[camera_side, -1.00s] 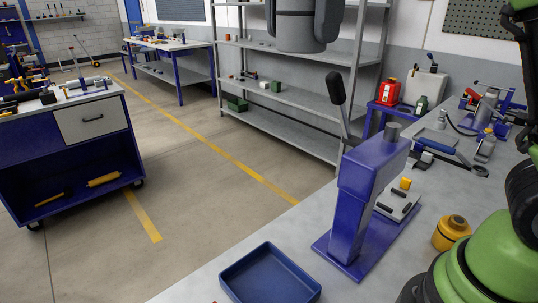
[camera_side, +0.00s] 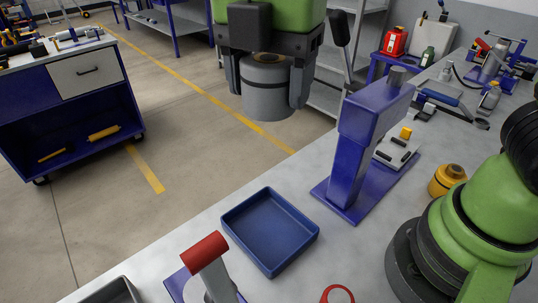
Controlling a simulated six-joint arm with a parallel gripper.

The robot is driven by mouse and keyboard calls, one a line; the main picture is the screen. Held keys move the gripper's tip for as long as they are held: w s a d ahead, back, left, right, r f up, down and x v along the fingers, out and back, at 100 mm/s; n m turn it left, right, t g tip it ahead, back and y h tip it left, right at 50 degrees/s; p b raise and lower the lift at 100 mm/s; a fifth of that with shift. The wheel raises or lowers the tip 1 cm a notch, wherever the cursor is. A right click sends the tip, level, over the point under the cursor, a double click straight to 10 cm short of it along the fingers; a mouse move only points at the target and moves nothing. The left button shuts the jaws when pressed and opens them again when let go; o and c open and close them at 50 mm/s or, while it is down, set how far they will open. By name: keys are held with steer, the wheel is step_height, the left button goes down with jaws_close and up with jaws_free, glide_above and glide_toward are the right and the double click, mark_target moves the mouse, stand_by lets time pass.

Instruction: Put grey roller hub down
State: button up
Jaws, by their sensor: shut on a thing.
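The grey roller hub (camera_side: 267,92) is a short grey cylinder with a dark band and a brownish bore on top. My gripper (camera_side: 268,85) is shut on it, with one dark finger on each side, and holds it upright in the air. In the picture it hangs above and beyond the blue tray, over the floor area behind the bench edge. The underside of the hub is hidden.
An empty blue tray (camera_side: 270,232) lies on the grey bench. A blue press (camera_side: 365,150) with a black-handled lever stands to its right. A red-handled tool (camera_side: 207,258) is in front. A yellow container (camera_side: 447,180) stands near my base.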

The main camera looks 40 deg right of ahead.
mark_target(269, 231)
step_height(269, 231, down, 26)
steer(key=shift+r, duration=0.25)
steer(key=shift+f, duration=0.15)
steer(key=o, duration=1.3)
steer(key=s+d+r+m+t+y, duration=0.15)
steer(key=r+m, duration=0.25)
steer(key=r, duration=0.4)
steer(key=d+r+m+t, duration=0.1)
steer(key=d+r+m, duration=0.25)
steer(key=r, duration=0.45)
steer(key=s+d+r+m+t, duration=0.1)
steer(key=d+r+m, duration=0.1)
steer(key=r+m, duration=0.5)
steer(key=shift+s+d+r+m+t+y, duration=0.1)
steer(key=shift+s+d+r+m+t, duration=0.5)
steer(key=shift+s+d+r+m, duration=0.95)
steer(key=shift+s+d+r+m+t+y, duration=0.15)
steer(key=shift+s+r+m+t, duration=0.85)
steer(key=shift+m, duration=1.5)
steer(key=shift+s+d+r+m+t, duration=0.25)
steer(key=shift+s+d+r+m, duration=0.65)
steer(key=shift+s+m, duration=1)
